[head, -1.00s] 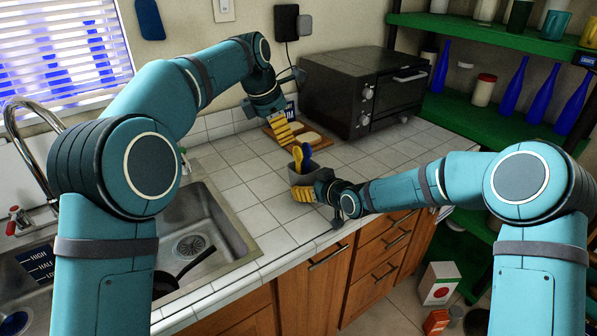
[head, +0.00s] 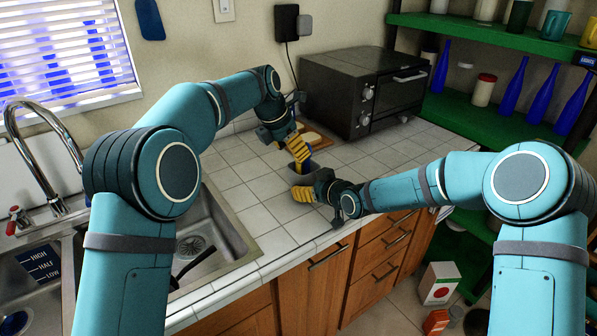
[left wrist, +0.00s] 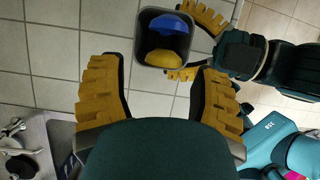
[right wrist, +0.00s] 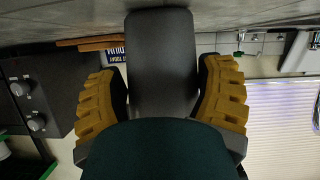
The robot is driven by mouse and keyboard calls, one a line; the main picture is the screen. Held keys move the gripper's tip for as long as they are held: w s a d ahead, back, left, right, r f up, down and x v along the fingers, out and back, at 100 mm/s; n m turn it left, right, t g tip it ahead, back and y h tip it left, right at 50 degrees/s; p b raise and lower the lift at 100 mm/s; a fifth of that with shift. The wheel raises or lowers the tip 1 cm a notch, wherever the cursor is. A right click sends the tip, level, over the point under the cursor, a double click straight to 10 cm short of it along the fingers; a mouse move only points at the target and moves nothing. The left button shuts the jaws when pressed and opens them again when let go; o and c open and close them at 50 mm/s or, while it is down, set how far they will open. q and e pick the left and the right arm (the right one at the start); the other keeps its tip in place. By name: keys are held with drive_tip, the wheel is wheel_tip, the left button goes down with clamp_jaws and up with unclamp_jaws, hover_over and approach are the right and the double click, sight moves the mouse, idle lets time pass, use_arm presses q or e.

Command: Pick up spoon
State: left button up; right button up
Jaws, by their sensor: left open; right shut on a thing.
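A grey container (head: 303,179) stands near the counter's front edge, also seen in the left wrist view (left wrist: 147,30) and right wrist view (right wrist: 162,62). A blue utensil (head: 308,164) and a yellow utensil (left wrist: 167,61) stand in it; the blue one (left wrist: 167,25) also shows there. Their rounded heads look spoon-like, but which is the spoon I cannot tell. My left gripper (head: 298,148) is open and empty, just above the container, fingers pointing down; the utensils lie ahead of its fingers (left wrist: 160,78). My right gripper (head: 303,194) is shut on the container from the side.
A black toaster oven (head: 350,90) stands behind, with a wooden board (head: 318,141) beside it. The sink (head: 215,225) is at left. Green shelves (head: 470,115) with blue bottles are at right. Tiled counter to the right of the container is clear.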

sight(299, 173)
use_arm(q)
drive_tip(key=shift+x, duration=2.2)
drive_tip(key=shift+s, duration=0.15)
clamp_jaws()
